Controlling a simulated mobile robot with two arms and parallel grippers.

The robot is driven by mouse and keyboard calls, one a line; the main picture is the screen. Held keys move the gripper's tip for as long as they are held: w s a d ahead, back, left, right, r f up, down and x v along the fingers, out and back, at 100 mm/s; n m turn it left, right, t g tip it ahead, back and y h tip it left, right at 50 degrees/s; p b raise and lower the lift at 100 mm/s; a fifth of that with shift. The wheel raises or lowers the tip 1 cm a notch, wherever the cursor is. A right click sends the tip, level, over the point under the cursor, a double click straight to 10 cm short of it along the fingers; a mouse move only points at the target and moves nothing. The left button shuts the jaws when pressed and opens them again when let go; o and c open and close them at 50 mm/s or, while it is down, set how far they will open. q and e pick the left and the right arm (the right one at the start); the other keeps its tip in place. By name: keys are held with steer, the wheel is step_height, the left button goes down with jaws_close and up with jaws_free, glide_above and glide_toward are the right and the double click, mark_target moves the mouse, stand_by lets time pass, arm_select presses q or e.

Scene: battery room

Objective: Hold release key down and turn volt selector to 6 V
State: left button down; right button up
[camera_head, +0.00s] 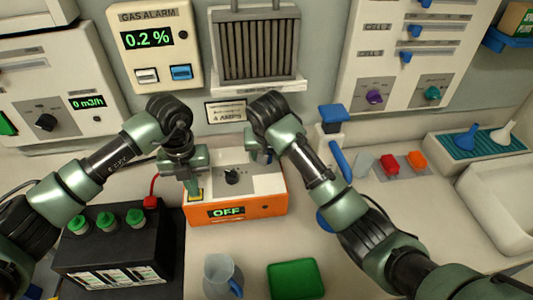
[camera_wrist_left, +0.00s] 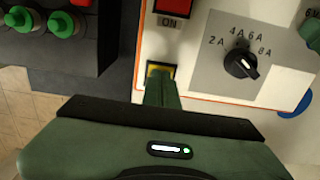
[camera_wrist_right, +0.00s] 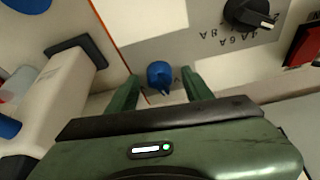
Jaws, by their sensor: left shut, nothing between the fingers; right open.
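The orange and white charger (camera_head: 262,205) stands on the bench with its display reading OFF. At its front left is a yellow-edged key (camera_wrist_left: 154,68), taken as the release key. My left gripper (camera_head: 194,196) is shut, its tips at this key and hiding most of it; I cannot tell how far the key is pressed. The blue knob (camera_wrist_right: 159,75), taken as the volt selector, is on the charger's right part. My right gripper (camera_wrist_right: 161,90) is open, with one finger on each side of the knob. Its setting is not readable.
A black amp knob (camera_wrist_left: 240,64) sits between my grippers, beside a red ON switch (camera_wrist_left: 168,5). A black battery (camera_head: 118,250) with green caps stands at left. A jug (camera_head: 220,272) and a green tray (camera_head: 295,279) are in front.

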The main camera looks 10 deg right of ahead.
jaws_close()
steer(key=shift+n, duration=0.5)
steer(key=shift+w+d+n+y, duration=0.1)
steer(key=shift+n+y, duration=0.5)
steer(key=shift+n, duration=0.65)
steer(key=shift+d+n+y, duration=0.1)
steer(key=shift+n+y, duration=0.5)
steer(key=shift+n, duration=0.65)
steer(key=shift+r, duration=0.1)
jaws_free()
